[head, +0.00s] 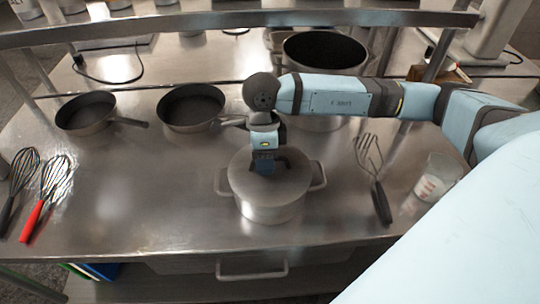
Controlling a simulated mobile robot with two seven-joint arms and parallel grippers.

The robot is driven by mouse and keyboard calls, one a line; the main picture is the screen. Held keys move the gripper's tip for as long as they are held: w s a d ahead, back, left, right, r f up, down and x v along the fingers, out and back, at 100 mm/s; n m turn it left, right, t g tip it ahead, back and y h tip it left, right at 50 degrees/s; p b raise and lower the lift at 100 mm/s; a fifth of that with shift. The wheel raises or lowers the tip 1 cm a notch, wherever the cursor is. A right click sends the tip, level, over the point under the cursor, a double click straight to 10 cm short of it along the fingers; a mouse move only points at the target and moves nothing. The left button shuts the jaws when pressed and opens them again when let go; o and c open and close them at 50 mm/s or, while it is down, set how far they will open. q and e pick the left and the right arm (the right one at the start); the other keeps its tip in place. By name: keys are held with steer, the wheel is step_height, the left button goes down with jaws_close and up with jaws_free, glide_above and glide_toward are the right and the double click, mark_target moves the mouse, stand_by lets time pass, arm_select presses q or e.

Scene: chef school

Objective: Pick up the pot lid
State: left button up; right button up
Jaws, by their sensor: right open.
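A steel pot (272,211) with two side handles stands near the front middle of the metal table. The pot lid (245,182) lies on top of it. My right gripper (265,168) points down at the middle of the lid, with its fingers at the lid's centre. It is open. The lid's knob is hidden by the gripper, so I cannot tell whether the fingers touch it. My left gripper is not in view.
Two frying pans, one at left (88,112) and one in the middle (190,106), and a large open pot (325,52) stand behind. Whisks (52,190) lie at left. A masher-like utensil (374,180) and a glass jar (436,178) are at right.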

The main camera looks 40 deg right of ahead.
steer(key=shift+f, duration=0.1)
steer(key=shift+c, duration=0.4)
jaws_close()
